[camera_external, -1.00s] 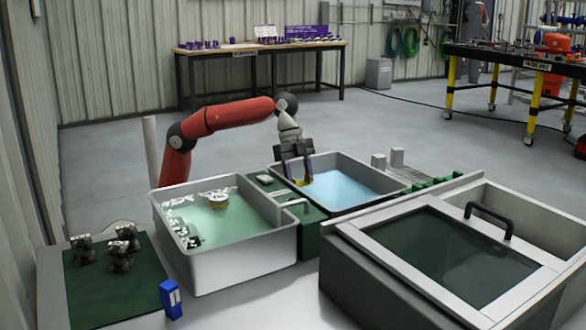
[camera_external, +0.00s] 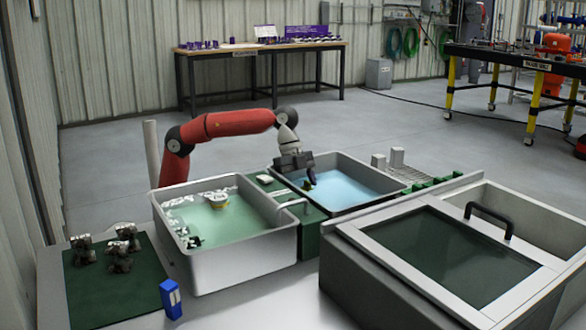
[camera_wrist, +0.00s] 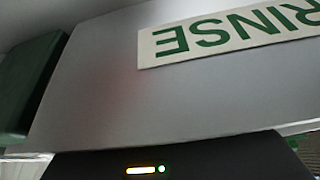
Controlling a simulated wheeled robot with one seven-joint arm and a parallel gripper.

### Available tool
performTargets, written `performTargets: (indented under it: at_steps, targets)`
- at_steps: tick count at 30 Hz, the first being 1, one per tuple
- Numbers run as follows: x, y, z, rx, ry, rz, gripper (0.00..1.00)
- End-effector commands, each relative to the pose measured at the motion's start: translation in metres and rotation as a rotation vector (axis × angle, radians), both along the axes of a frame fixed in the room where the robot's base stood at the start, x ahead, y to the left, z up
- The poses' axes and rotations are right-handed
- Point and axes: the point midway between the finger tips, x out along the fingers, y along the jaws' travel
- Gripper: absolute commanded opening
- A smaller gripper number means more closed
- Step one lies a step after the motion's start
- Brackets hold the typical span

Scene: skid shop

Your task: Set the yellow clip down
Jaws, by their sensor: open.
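My gripper (camera_external: 309,180) points down into the near-left part of the right basin (camera_external: 384,193), which holds pale blue liquid. It is open, and its fingers look dark and small in the external view. I cannot clearly make out the yellow clip now; it may be hidden by the fingers or the basin's near wall. In the wrist view a grey wall with a white label reading RINSE (camera_wrist: 230,35), upside down, fills most of the picture. Neither fingertips nor clip show there.
The left basin (camera_external: 245,268) holds greenish liquid, foam and a round yellowish-white item (camera_external: 217,199). A green strip with a tap (camera_external: 292,205) lies between the basins. A lidded grey tank (camera_external: 450,255) stands at right. Dark metal parts (camera_external: 120,250) and a blue box (camera_external: 171,299) are at left.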

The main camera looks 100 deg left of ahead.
Motion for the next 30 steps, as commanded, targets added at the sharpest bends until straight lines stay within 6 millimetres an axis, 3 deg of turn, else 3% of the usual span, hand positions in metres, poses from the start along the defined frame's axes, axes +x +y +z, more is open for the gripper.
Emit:
performTargets:
  at_steps: [8,21,30]
  targets:
    - [-0.003,0.003,0.016,0.0,-0.003,0.001,0.71]
    - [-0.027,0.027,0.098,0.0,-0.003,0.001,0.71]
    - [-0.032,0.033,0.114,0.0,0.0,0.0,0.71]
